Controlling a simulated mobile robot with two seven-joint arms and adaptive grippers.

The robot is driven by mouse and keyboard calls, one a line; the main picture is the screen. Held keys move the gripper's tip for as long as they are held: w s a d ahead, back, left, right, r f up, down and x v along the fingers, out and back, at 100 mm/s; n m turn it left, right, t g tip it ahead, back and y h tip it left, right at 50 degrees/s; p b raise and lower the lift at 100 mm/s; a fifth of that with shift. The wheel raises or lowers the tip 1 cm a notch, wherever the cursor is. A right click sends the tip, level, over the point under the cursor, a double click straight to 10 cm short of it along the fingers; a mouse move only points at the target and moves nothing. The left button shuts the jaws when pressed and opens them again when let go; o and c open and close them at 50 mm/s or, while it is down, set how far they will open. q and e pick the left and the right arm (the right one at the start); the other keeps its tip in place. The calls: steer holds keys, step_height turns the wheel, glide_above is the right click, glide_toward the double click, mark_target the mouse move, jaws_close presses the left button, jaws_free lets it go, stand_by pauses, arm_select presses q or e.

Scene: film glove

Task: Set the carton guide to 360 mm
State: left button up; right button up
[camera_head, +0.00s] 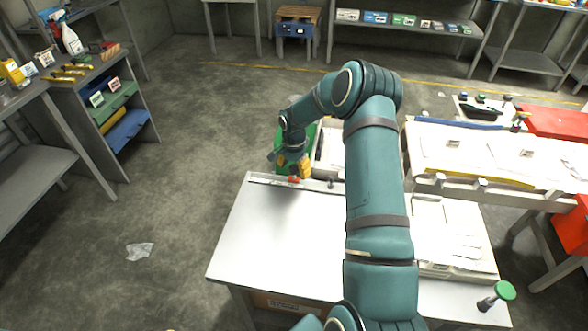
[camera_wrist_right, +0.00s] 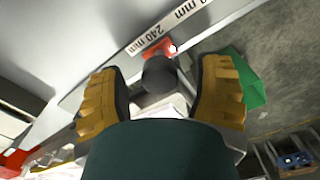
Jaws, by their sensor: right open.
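The carton guide's scale strip (camera_head: 270,181) runs along the back edge of the white table. In the right wrist view the strip reads "240 mm" (camera_wrist_right: 150,37), and a second label ending in "mm" is cut off at the top. A red pointer (camera_wrist_right: 157,50) sits beside the 240 mm label; it also shows in the head view (camera_head: 293,179). A dark round knob (camera_wrist_right: 160,75) is by the pointer. My right gripper (camera_head: 291,166) is open, with its yellow fingers on either side of the knob and visible gaps. My left gripper is not in view.
A green bin (camera_head: 311,142) stands behind the table's back edge, close to my right gripper. A sorting bench (camera_head: 430,152) with papers stands at the right. The table's front left (camera_head: 265,240) is bare. Shelves (camera_head: 70,85) stand at the left, with open floor between.

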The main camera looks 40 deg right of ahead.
steer(key=shift+f, duration=0.1)
jaws_close()
steer(key=w+a, duration=0.2)
steer(key=w, duration=0.1)
steer(key=w+a+b, duration=0.1)
steer(key=w+a, duration=0.2)
steer(key=w+a+b, duration=0.1)
steer(key=w+a, duration=0.1)
steer(key=w, duration=0.1)
steer(key=shift+a, duration=0.15)
jaws_free()
